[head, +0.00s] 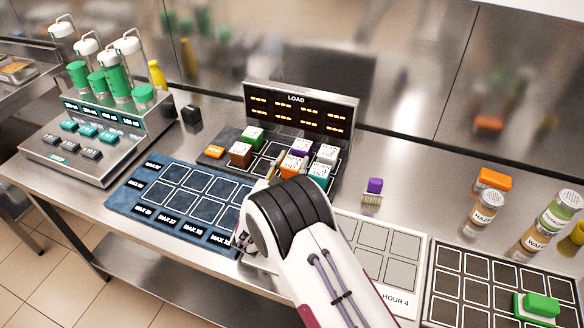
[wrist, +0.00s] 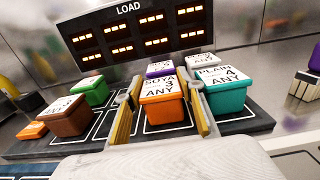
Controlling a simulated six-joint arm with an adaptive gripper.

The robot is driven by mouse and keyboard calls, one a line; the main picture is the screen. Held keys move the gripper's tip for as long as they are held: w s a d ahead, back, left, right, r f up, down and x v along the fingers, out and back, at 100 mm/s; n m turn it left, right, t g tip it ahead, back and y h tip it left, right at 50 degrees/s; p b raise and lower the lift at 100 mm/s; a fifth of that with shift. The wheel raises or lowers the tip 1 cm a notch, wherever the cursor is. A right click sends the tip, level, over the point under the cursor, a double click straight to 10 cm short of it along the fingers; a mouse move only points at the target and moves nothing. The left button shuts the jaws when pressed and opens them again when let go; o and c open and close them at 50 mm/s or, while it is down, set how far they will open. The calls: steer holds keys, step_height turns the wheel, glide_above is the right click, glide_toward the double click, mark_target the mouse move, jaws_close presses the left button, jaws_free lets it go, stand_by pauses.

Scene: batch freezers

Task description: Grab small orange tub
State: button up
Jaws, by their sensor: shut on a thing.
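The small orange tub (wrist: 164,109) has a white lid reading "SOYA 3 ANY". It sits on the black load mat below the LOAD display, and in the head view the tub (head: 291,166) is partly hidden by my gripper. My gripper (wrist: 164,117) is shut on the orange tub, with one yellow-edged finger on its left side and one on its right. In the head view my wrist covers most of the gripper. The tub still appears to be at mat level; I cannot tell whether it touches the mat.
A teal tub (wrist: 227,96) stands close on the right, with a purple tub (wrist: 158,71) behind. Brown (wrist: 65,117) and green (wrist: 90,91) tubs stand left. The LOAD display (head: 300,112) rises behind the black mat (wrist: 258,121). The blue gridded mat (head: 187,192) at left is empty.

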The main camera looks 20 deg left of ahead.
mark_target(292, 163)
steer(key=shift+r, duration=5)
